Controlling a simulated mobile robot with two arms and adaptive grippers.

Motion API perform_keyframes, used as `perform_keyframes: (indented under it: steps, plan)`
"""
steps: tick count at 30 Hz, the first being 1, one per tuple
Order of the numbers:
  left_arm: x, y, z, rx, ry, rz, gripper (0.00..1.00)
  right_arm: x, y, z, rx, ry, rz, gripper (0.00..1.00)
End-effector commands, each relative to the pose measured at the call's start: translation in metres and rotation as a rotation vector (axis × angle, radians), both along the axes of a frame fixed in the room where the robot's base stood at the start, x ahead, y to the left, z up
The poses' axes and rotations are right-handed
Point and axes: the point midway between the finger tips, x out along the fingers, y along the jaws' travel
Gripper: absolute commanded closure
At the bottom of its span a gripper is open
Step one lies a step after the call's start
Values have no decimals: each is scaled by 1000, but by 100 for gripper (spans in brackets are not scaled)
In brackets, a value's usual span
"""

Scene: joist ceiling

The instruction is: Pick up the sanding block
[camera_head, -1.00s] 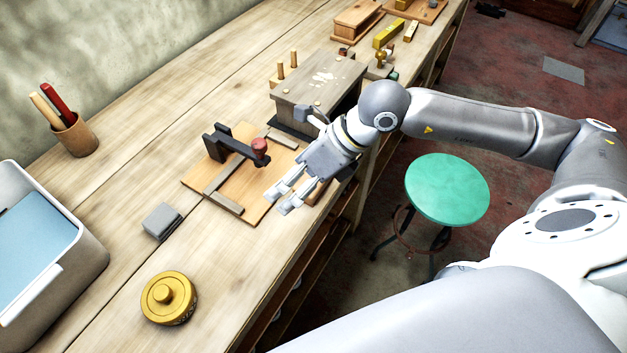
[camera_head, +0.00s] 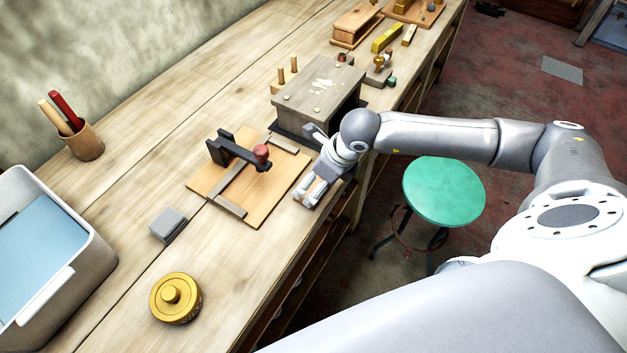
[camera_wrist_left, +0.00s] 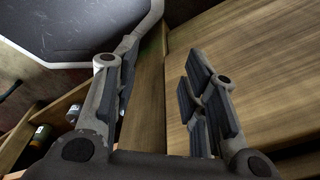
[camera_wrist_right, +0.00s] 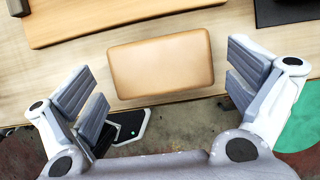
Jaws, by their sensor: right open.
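A tan, round-cornered block (camera_wrist_right: 163,63), which looks like the sanding block, lies on the workbench near its front edge. In the right wrist view it sits between and a little ahead of my right gripper's fingers (camera_wrist_right: 172,92), with a gap on each side. My right gripper (camera_head: 310,191) is open and empty, low over the block, and mostly hides it in the head view. My left gripper (camera_wrist_left: 165,90) shows only in its own wrist view, with fingers apart and nothing between them.
A wooden board with a dark clamp (camera_head: 238,150) lies left of my right gripper; a grey wooden box (camera_head: 318,95) stands behind it. A small grey block (camera_head: 167,223) and brass tin (camera_head: 175,298) sit farther left. A green stool (camera_head: 444,190) stands beside the bench.

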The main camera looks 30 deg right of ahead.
Motion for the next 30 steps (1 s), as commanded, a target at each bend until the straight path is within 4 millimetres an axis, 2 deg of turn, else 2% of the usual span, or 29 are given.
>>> perform_keyframes:
  steps: [1, 6, 13, 14, 22, 30]
  plan:
    - [0, 0, 8, 0, 0, 0, 60, 2, 2, -3, 0, 3, -1, 0]
    - [0, 0, 11, 0, 0, 0, 60, 8, 4, -19, 0, 0, -1, 0]
    - [0, 0, 10, 1, 0, 0, 60, 8, 5, -22, 0, 0, 0, 0]
    - [0, 0, 10, 1, 0, 0, 60, 8, 5, -22, 0, 0, 0, 1]
    - [0, 0, 10, 1, 0, 0, 60, 8, 4, -22, 0, 0, 0, 36]
    - [0, 0, 9, 1, 0, 0, 60, 9, 4, -21, 0, -2, 0, 37]
